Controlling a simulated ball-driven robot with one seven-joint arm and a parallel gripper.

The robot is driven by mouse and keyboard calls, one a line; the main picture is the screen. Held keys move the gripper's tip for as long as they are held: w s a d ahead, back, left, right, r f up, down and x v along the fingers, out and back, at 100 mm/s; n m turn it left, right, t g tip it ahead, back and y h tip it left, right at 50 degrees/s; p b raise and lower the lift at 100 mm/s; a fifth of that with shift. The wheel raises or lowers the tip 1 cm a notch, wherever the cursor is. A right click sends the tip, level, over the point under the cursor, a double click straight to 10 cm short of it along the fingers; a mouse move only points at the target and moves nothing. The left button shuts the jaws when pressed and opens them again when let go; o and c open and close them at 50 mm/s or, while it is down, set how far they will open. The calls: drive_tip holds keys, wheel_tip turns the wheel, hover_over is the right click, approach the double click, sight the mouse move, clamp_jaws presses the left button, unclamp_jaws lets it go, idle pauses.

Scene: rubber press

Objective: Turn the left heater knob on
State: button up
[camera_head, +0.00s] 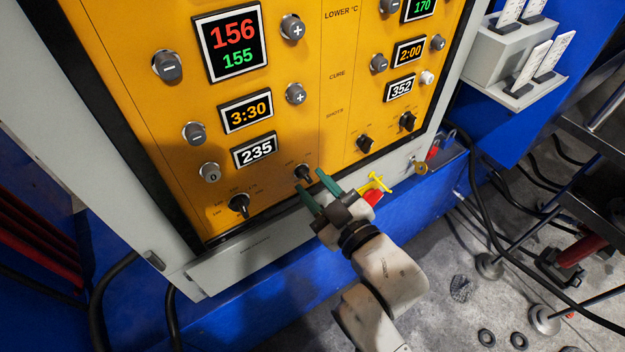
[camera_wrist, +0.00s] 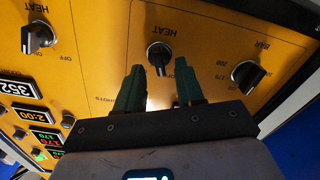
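The left heater knob (camera_head: 303,172) is a black knob low on the yellow panel. It also shows in the wrist view (camera_wrist: 158,55), under an upside-down "HEAT" label, with its light pointer turned toward the fingers. My gripper (camera_head: 311,180) is open, with green fingers reaching toward this knob. In the wrist view, the fingertips (camera_wrist: 159,67) stand either side of the knob's near end, with a gap on each side. I cannot tell how far they reach along its depth.
The black BAR knob (camera_wrist: 248,75) sits beside the heater knob, and another HEAT knob (camera_wrist: 38,35) is on the other side. Yellow and red handles (camera_head: 374,187) lie close beside my gripper. A grey ledge (camera_head: 250,245) runs under the panel.

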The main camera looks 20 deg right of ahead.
drive_tip(key=shift+w+a, duration=0.2)
drive_tip(key=shift+w, duration=0.45)
drive_tip(key=shift+c, duration=0.3)
clamp_jaws()
